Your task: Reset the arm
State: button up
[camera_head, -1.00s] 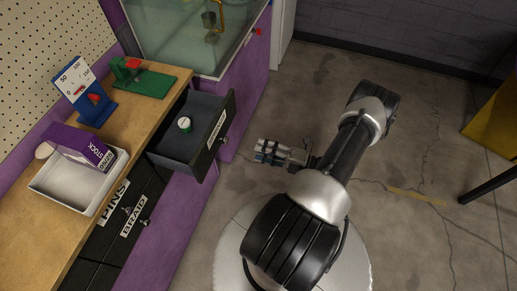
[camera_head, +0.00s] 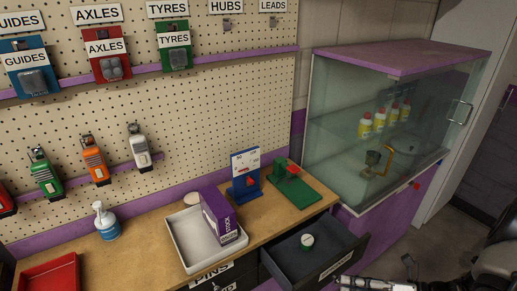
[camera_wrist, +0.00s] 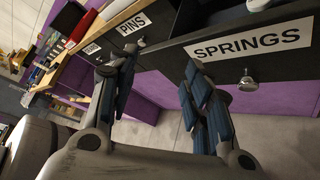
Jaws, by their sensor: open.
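My gripper (camera_wrist: 160,105) is open and empty in the wrist view, its two fingers spread apart. It faces the drawer fronts from a short distance. In the head view only part of it shows at the bottom edge (camera_head: 375,285), beside the open drawer (camera_head: 330,262).
A white tray (camera_head: 178,241) with a purple STOCK box (camera_head: 217,215) stands on the wooden bench. A blue gauge stand (camera_head: 245,178) and green fixture (camera_head: 297,187) are behind the drawer. A glass cabinet (camera_head: 335,85) stands right.

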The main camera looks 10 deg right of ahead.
jog(key=s+a+r+n+g+h, duration=0.2)
jog(key=a+r+n+g+h, duration=0.5)
jog(key=a+r+n, duration=0.95)
jog(key=s+a+r+n+t+h, duration=0.3)
jog(key=s+r+n, duration=0.4)
jog(key=n, duration=1.2)
jog(key=shift+s+a+r+h, duration=0.25)
jog(key=shift+s+h, duration=0.2)
jog(key=shift+h, duration=0.45)
